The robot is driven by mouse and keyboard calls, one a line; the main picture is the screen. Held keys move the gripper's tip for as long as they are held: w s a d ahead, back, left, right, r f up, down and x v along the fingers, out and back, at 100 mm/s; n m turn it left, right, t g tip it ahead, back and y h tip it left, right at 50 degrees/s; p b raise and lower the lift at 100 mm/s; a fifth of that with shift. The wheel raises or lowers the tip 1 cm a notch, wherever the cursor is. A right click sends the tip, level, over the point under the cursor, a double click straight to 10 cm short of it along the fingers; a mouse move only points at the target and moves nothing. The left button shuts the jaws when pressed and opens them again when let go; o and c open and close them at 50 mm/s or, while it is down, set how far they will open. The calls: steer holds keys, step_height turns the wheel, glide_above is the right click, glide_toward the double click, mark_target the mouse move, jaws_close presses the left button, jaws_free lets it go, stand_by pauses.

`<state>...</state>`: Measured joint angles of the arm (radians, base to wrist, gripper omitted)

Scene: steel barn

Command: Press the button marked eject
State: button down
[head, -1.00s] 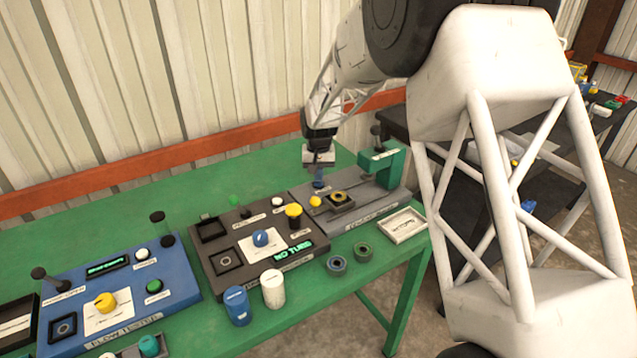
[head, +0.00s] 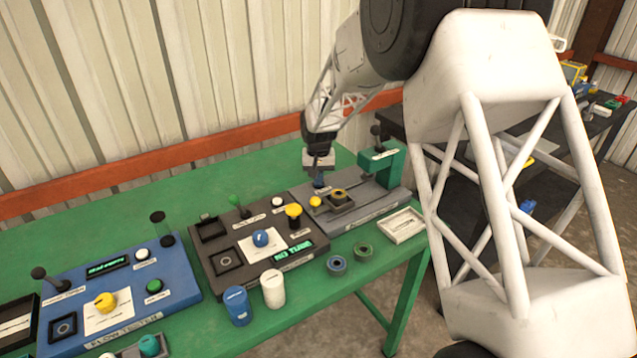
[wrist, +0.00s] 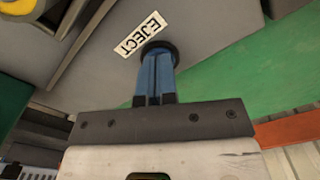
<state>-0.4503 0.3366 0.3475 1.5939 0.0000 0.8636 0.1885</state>
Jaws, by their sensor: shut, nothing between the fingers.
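The EJECT label (wrist: 140,34) is a white plate on the grey panel in the wrist view. A round black piece (wrist: 172,48) sits right beside it, mostly covered by my gripper. My gripper (wrist: 157,58) has its blue fingers together, empty, with their tips over the black piece. I cannot tell whether they touch it or how far it is pressed. In the head view my gripper (head: 318,183) points down at the back left part of the grey machine (head: 372,204).
A yellow knob (head: 315,201) and a dark square holder (head: 340,207) stand just in front of my gripper. A green bracket (head: 392,165) rises to the right. A dark console (head: 222,238) and a blue flow tester (head: 180,275) lie left. The green bench (head: 120,210) is clear behind them.

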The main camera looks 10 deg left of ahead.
steer(key=shift+r, duration=3.75)
steer(key=s+d+r+m+t, duration=0.1)
steer(key=s+d+r, duration=0.7)
steer(key=s+d, duration=0.3)
steer(key=s+d+r+m, duration=0.1)
steer(key=s+d+r, duration=0.75)
steer(key=d, duration=0.45)
steer(key=s+d+f, duration=0.1)
steer(key=s+d, duration=0.3)
steer(key=s, duration=0.5)
steer(key=s+d+f+t, duration=0.1)
steer(key=s+d, duration=0.4)
steer(key=s, duration=0.5)
steer(key=s+d+f+m, duration=0.1)
steer(key=s+d, duration=0.4)
steer(key=s, duration=0.5)
steer(key=shift+s+t, duration=0.15)
steer(key=shift+t, duration=0.15)
